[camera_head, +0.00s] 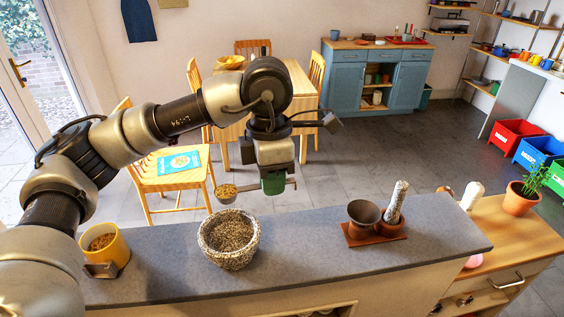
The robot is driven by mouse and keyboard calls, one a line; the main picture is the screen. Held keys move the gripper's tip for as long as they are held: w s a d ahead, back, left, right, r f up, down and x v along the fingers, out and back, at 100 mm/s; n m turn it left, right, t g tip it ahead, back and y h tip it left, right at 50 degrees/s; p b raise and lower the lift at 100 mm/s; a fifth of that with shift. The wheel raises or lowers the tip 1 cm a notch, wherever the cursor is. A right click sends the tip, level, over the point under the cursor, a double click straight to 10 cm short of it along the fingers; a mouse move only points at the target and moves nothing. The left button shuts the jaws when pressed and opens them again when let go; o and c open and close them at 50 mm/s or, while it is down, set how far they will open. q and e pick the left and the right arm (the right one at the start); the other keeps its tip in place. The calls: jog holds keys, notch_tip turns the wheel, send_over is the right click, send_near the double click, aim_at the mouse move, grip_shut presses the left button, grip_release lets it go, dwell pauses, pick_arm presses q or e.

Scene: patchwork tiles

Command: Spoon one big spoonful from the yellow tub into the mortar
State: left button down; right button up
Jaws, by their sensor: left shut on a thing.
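The yellow tub (119,256) stands at the left end of the grey counter, with brownish grains inside. The speckled stone mortar (229,256) stands to its right on the counter; I cannot tell whether anything lies in it. My left gripper (273,186) is shut on the handle of a metal spoon (227,199). The spoon's bowl points left, looks about level and is heaped with yellow-brown grains. In the picture, the bowl shows just above the mortar's far rim, apart from it. My right gripper is not in view.
A brown cup (363,213) and a speckled pestle (397,200) in a holder stand on a reddish tray (350,238) to the right. A metal holder (101,270) sits at the tub's front. A potted plant (520,200) is farther right. The counter between mortar and tray is clear.

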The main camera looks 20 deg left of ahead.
pick_arm(q)
jog(key=g+h, duration=0.1)
jog(key=f+g+h+p, duration=0.1)
jog(key=g+h, duration=0.1)
jog(key=s+f+g+h+p, duration=0.1)
jog(key=shift+s+a+g, duration=0.1)
jog(key=shift+a+g, duration=0.2)
jog(key=shift+a, duration=0.05)
jog(key=g+h, duration=0.2)
jog(key=m+g+h+b, duration=0.1)
jog(key=g+h, duration=0.1)
jog(key=g, duration=0.1)
jog(key=w+m+g+h+b, duration=0.1)
jog(key=g+h, duration=0.1)
jog(key=g, duration=0.1)
jog(key=shift+a+f, duration=0.2)
jog(key=shift+f, duration=0.1)
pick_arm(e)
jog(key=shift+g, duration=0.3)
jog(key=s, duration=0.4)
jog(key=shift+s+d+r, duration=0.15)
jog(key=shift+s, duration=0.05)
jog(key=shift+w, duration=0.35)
pick_arm(q)
jog(key=shift+r, duration=0.1)
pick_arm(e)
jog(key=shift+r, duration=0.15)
